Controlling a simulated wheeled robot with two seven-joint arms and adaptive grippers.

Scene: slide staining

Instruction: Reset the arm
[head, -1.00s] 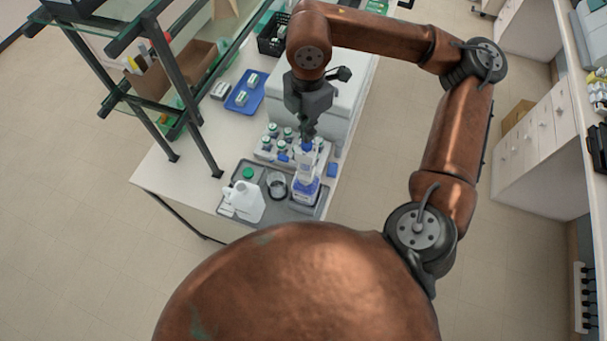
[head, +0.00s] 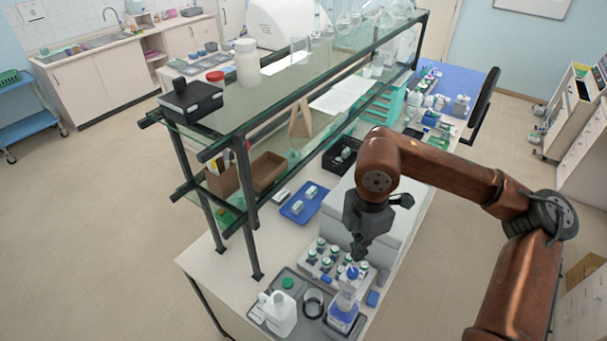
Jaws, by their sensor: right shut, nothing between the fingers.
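My right gripper (head: 357,252) points down above the bench, over the rack of small bottles (head: 322,262) and just above a clear bottle with a blue cap and blue label (head: 345,309). It is shut with nothing in it. The right arm reaches in from the right, bent at the elbow. The blue-labelled bottle stands upright in a grey tray (head: 262,312). My left gripper is not in view.
A white jug (head: 279,313) and a dark-rimmed round dish (head: 313,303) stand in the tray. A blue tray (head: 304,205) lies behind. A large white box (head: 405,226) stands beside the gripper. A glass shelf (head: 270,105) rises to the left.

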